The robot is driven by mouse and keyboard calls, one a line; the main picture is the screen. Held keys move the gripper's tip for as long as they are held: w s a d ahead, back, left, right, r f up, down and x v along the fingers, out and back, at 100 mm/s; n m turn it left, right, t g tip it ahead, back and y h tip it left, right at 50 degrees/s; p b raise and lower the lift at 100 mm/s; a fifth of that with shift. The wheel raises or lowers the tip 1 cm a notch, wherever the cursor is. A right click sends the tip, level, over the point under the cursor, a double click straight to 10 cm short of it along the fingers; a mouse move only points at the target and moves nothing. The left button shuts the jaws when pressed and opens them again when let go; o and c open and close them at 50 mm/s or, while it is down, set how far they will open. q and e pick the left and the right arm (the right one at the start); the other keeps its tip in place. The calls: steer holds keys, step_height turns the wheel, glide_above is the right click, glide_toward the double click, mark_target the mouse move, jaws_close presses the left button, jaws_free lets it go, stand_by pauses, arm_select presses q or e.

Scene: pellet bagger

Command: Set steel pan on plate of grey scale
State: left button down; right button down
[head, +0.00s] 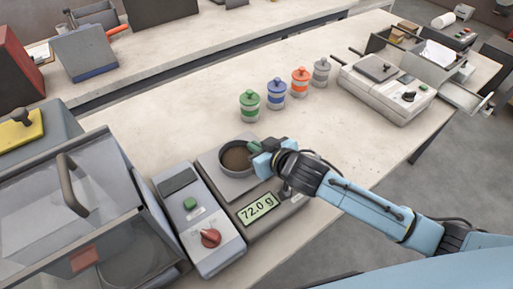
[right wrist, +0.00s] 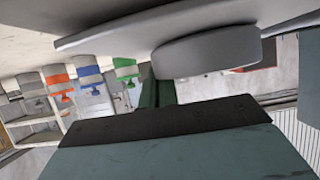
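The steel pan (head: 237,158) is round and grey with brown contents. It sits level on the plate (head: 215,183) of the grey scale (head: 262,226), whose display reads 72.0 g. My right gripper (head: 256,148) is at the pan's far right rim, with its green fingers close together and shut on the pan's edge. In the right wrist view, which is upside down, the pan (right wrist: 207,54) rests against the plate (right wrist: 130,34), and the fingers (right wrist: 157,91) meet the pan's side. The exact grip is partly hidden. My left gripper is not in view.
Green (head: 250,106), blue (head: 276,94), orange (head: 300,82) and grey (head: 321,71) lidded jars stand behind the scale. A pale device (head: 388,90) stands at right. The table between is clear.

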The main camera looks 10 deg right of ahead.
steer(key=c, duration=1.7)
jaws_free()
steer(key=shift+f, duration=0.15)
steer(key=p+v, duration=0.1)
steer(key=v, duration=1.1)
